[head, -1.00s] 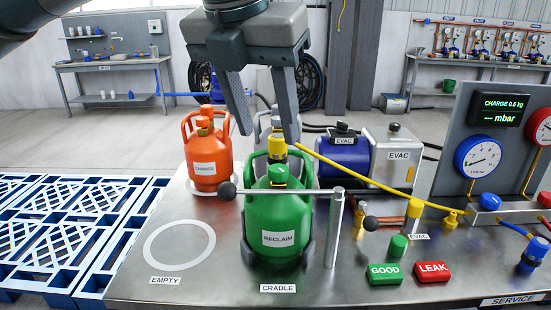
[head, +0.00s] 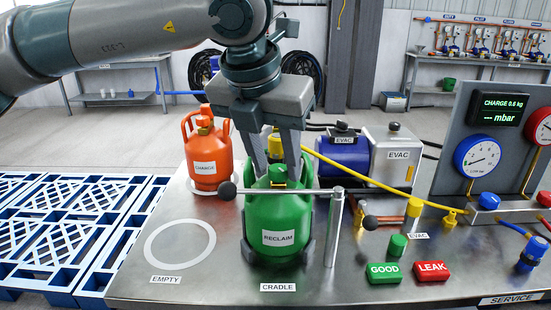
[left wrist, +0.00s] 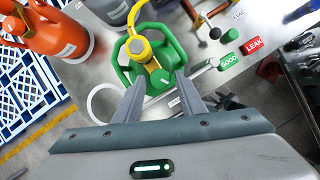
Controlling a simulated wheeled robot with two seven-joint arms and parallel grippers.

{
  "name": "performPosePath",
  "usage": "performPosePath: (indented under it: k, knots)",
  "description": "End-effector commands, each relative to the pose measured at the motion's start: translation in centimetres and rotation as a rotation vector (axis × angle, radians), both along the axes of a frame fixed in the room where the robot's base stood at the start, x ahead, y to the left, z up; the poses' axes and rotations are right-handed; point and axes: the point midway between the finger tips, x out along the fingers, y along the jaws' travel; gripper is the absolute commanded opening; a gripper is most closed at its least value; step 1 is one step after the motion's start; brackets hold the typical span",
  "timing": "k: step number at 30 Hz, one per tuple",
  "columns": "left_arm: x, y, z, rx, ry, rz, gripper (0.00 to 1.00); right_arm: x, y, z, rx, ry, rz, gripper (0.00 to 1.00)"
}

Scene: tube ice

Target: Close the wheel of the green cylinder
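The green cylinder (head: 275,222), labelled RECLAIM, stands upright in the cradle on the bench. Its top, with a green wheel (left wrist: 161,78) and a yellow hose fitting (left wrist: 138,48), shows in the left wrist view. My left gripper (head: 278,178) is directly above the cylinder, pointing down, with its fingertips at the height of the cylinder's collar. In the left wrist view the fingers (left wrist: 160,82) are spread apart, one to each side of the wheel. I cannot tell whether they touch it. My right gripper is not in view.
A grey bar (head: 305,190) with a black ball end crosses in front of the cylinder's top to a metal post (head: 334,228). The orange cylinder (head: 205,160) stands behind left. The yellow hose (head: 370,180) runs right. The EMPTY ring (head: 180,243) is clear.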

Motion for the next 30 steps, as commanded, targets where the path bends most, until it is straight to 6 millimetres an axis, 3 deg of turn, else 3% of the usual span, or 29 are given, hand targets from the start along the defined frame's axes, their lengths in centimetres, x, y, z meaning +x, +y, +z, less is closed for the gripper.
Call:
performPosePath:
  k: [1, 3, 4, 15, 30]
  knots:
    - [0.0, 0.0, 0.0, 0.000, 0.000, 0.000, 0.23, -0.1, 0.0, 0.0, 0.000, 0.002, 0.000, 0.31]
    - [0.0, 0.0, 0.0, 0.000, 0.000, 0.000, 0.07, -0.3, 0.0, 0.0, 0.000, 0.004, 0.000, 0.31]
    - [0.0, 0.0, 0.0, 0.000, 0.000, 0.000, 0.04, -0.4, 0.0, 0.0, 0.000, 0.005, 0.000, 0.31]
    - [0.1, 0.1, -0.1, -0.001, 0.001, -0.038, 0.04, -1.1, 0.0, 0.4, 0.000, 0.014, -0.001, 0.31]
    - [0.3, 0.3, -0.1, -0.003, 0.000, -0.341, 0.04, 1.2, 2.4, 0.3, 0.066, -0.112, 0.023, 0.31]
